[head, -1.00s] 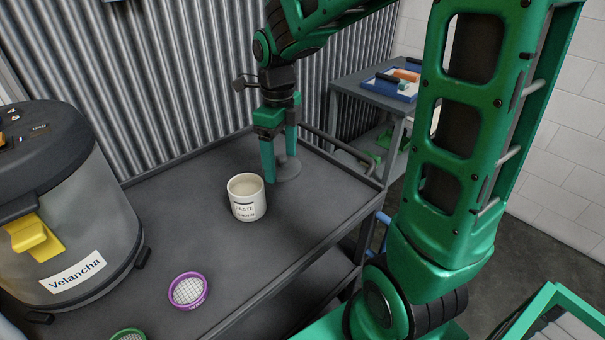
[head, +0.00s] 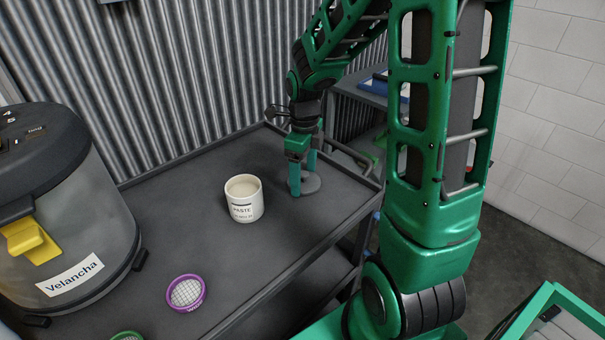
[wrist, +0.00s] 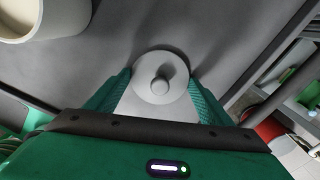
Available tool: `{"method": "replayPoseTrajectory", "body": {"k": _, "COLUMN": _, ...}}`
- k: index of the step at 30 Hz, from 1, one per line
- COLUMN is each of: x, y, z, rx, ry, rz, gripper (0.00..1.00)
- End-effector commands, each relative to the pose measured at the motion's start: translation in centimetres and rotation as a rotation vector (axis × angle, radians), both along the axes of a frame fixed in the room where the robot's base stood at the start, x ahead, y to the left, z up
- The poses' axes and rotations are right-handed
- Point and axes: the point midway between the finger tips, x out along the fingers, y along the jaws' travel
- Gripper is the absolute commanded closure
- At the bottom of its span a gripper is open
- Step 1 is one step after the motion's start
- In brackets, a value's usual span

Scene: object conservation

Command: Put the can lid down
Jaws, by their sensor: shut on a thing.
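The can lid (head: 312,183) is a grey round disc with a small knob in its middle, as the wrist view (wrist: 143,88) shows. My gripper (head: 302,187) is shut on it, with one green finger on each side of the disc. The lid is flat and low over the right part of the dark cart top; I cannot tell whether it touches the surface. The white can (head: 243,207), labelled "PASTE", stands open and upright to the left of the gripper, apart from it. A part of the can (wrist: 75,22) shows at the wrist view's top left.
The cart top (head: 190,230) has a raised rim and free room around the can. A purple-rimmed mesh sieve (head: 186,293) and a green-rimmed one (head: 128,337) lie nearer. A large "Velancha" machine (head: 85,225) stands at left. A corrugated wall is behind; another cart (head: 362,98) is beyond.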

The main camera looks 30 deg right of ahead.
Motion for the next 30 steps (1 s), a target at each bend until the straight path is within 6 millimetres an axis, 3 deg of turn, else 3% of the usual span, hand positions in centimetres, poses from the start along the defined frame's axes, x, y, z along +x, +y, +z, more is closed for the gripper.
{"method": "replayPoseTrajectory", "body": {"k": 8, "x": 0.0, "y": 0.0, "z": -0.2, "rx": 0.0, "ry": 0.0, "rz": 0.0, "gripper": 0.38}}
{"method": "replayPoseTrajectory", "body": {"k": 9, "x": 0.0, "y": 0.0, "z": -0.2, "rx": 0.0, "ry": 0.0, "rz": 0.0, "gripper": 0.18}}
{"method": "replayPoseTrajectory", "body": {"k": 11, "x": 0.0, "y": 0.0, "z": -0.1, "rx": 0.0, "ry": 0.0, "rz": 0.0, "gripper": 0.07}}
{"method": "replayPoseTrajectory", "body": {"k": 23, "x": 0.1, "y": -0.1, "z": 0.5, "rx": -0.001, "ry": -0.004, "rz": -0.001, "gripper": 0.07}}
{"method": "replayPoseTrajectory", "body": {"k": 30, "x": 0.2, "y": -0.1, "z": 4.5, "rx": -0.001, "ry": -0.007, "rz": -0.001, "gripper": 0.07}}
